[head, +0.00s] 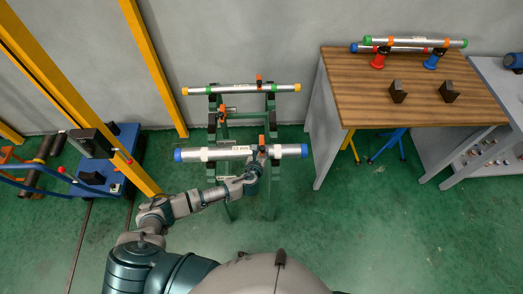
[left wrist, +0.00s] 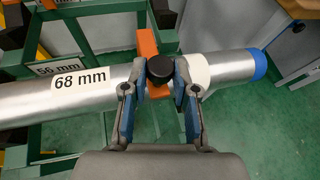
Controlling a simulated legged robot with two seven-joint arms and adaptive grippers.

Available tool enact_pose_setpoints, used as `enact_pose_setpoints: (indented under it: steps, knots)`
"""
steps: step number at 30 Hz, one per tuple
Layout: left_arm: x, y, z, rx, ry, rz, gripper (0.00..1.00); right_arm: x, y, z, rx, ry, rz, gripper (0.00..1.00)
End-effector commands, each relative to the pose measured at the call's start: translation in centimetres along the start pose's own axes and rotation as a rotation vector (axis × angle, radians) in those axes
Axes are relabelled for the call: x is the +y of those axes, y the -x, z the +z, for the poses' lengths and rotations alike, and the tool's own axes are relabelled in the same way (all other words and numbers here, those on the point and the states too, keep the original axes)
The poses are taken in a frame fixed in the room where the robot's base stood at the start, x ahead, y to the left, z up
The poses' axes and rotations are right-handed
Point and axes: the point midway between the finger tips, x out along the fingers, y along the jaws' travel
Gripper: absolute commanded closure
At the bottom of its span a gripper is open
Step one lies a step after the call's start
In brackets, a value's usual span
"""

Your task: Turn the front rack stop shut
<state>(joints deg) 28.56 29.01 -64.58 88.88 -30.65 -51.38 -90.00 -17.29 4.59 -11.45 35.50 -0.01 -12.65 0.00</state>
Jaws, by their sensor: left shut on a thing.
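The front pipe (head: 225,154) is silver with blue end caps and lies across the green rack (head: 271,203). In the left wrist view the front pipe (left wrist: 105,97) carries a "68 mm" label. The orange front rack stop (head: 262,140) is at the pipe's right part. My left gripper (left wrist: 160,77) is shut on this knob, a finger on each side. In the head view my left gripper (head: 256,165) partly hides the stop's lower part. My right gripper is out of view.
A thinner pipe (head: 240,89) lies on the rack's rear, with its own orange stop (head: 259,78). A wooden-topped bench (head: 410,109) with pipes and two dark blocks stands to the right. A blue cart (head: 124,146) and yellow posts (head: 155,64) are at left.

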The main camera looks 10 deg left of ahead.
Motion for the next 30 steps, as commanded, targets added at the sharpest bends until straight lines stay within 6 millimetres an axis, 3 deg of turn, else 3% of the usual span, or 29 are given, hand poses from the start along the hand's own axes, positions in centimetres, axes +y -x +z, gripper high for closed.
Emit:
enact_pose_setpoints:
  steps: [1, 6, 7, 9, 20, 23, 30]
  knots:
    - [0.0, 0.2, -1.4, 0.024, 0.0, -0.001, 1.0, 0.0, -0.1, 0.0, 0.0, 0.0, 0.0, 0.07]
    - [0.0, 0.2, -1.4, 0.024, -0.001, -0.001, 1.0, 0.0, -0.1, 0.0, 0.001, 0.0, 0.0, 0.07]
    - [0.0, 0.2, -1.4, 0.024, -0.001, -0.001, 0.65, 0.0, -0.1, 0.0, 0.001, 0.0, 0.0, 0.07]
    - [0.0, 0.2, -1.3, 0.022, -0.001, -0.001, 0.47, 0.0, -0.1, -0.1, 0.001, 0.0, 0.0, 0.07]
    - [0.0, 0.5, -0.7, 0.012, -0.001, -0.001, 0.47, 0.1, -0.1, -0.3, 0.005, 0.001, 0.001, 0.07]
    - [-0.1, 1.6, -0.7, 0.012, -0.001, -0.003, 0.47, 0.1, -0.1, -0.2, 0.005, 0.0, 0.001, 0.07]
    - [0.0, 6.8, -0.8, 0.017, 0.0, -0.003, 0.47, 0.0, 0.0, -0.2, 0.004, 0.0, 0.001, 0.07]
